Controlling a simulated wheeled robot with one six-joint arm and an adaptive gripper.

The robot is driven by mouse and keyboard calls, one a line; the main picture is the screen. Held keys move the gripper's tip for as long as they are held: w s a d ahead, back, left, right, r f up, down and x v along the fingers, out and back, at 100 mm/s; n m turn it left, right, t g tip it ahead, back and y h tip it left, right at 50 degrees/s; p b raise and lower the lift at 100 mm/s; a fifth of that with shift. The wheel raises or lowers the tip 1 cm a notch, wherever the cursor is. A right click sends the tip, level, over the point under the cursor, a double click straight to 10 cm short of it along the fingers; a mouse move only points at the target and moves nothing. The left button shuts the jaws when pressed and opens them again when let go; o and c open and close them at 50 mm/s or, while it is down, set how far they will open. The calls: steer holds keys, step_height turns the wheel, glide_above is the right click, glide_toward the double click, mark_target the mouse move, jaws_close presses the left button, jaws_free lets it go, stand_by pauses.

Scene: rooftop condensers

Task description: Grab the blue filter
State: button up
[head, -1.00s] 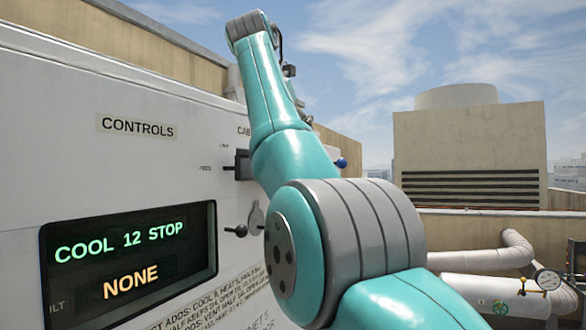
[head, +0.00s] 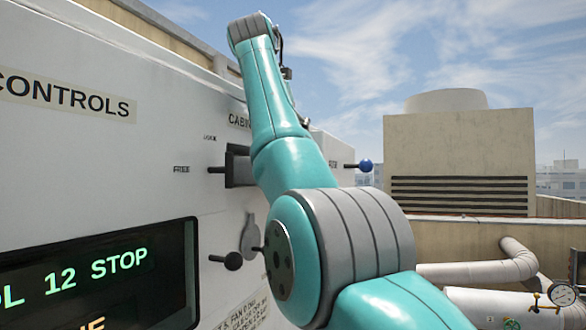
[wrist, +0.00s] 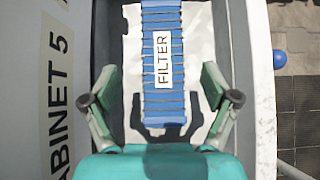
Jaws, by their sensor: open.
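The blue filter (wrist: 178,95) shows in the wrist view as a tall ribbed blue block with a white label reading FILTER. It stands in a pale cabinet opening (wrist: 203,40). My gripper (wrist: 160,88) is open, with one finger on each side of the filter in the picture and gaps between. I cannot tell how far the fingers are from it in depth. Shadows of the gripper fall on the lower part of the filter and the surface beside it. In the head view my arm rises across the middle, and neither the filter nor my gripper can be seen.
A white cabinet wall marked CABINET 5 (wrist: 60,90) is close on the left. The head view shows a controls display (head: 100,275), a black-knobbed lever (head: 233,261), a blue ball knob (head: 366,165), pipes with a gauge (head: 562,294) and a condenser unit (head: 460,150).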

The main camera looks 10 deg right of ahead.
steer(key=x, duration=0.3)
steer(key=shift+f, duration=0.4)
steer(key=shift+s+x, duration=0.25)
steer(key=shift+x, duration=2.35)
steer(key=shift+f, duration=0.15)
steer(key=c, duration=1.2)
